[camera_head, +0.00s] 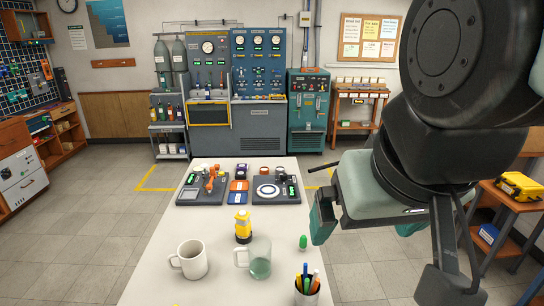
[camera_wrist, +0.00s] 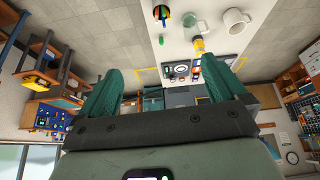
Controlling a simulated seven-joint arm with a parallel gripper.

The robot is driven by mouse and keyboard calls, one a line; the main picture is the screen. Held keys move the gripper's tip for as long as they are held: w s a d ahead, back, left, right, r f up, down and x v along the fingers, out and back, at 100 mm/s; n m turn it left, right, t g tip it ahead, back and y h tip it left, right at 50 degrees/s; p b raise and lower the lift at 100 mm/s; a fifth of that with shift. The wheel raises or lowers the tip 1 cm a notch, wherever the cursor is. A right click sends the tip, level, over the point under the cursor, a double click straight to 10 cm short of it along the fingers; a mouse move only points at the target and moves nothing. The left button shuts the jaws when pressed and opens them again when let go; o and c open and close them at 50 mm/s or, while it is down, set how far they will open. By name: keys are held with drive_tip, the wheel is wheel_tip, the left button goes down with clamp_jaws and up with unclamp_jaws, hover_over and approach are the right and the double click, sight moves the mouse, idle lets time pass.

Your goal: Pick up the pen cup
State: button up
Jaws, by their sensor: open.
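The pen cup (camera_head: 307,297) is a dark cup holding several coloured pens. It stands at the near right edge of the white table, and the bottom of the picture cuts it off. In the wrist view the pen cup (camera_wrist: 161,14) shows small at the top, near the table's edge. My gripper (camera_head: 366,228) is open and empty, above and to the right of the cup, off the table's right side. In the wrist view its two green fingers (camera_wrist: 163,78) are spread wide with nothing between them.
The white table (camera_head: 150,285) also bears a white mug (camera_head: 191,262), a glass mug (camera_head: 258,262), a yellow bottle-like object (camera_head: 243,228) and a small green object (camera_head: 303,242) close to the cup. Two dark trays stand farther back. A wooden shelf (camera_head: 510,205) stands at right.

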drive_tip(key=w+d+f+n+g+h, duration=0.2)
drive_tip(key=w+f+n+g+h, duration=0.3)
drive_tip(key=f, duration=0.5)
drive_tip(key=n+t+h, duration=0.6)
drive_tip(key=n+h, duration=0.4)
drive_tip(key=n, duration=0.3)
hover_over(299, 299)
drive_tip(key=s+d, duration=0.2)
drive_tip(key=s, duration=0.1)
wheel_tip(299, 299, down, 19)
drive_tip(key=a+f+n+t+y, duration=0.1)
drive_tip(key=f+n+t, duration=0.1)
drive_tip(key=f+n, duration=0.1)
drive_tip(key=a+f+n+t+y, duration=0.1)
drive_tip(key=f+n+t+y, duration=0.1)
drive_tip(key=f+n+t, duration=0.1)
drive_tip(key=w+a+f+n+t+y, duration=0.1)
drive_tip(key=f+n+t, duration=0.2)
drive_tip(key=f+n, duration=0.1)
drive_tip(key=shift+a+f+y, duration=0.2)
drive_tip(key=shift+f+y, duration=0.1)
drive_tip(key=shift+f, duration=0.2)
drive_tip(key=shift+w+d+f+n, duration=0.1)
drive_tip(key=shift+w+d+n, duration=0.05)
drive_tip(key=shift+n, duration=0.15)
drive_tip(key=x, duration=0.7)
drive_tip(key=shift+d, duration=0.2)
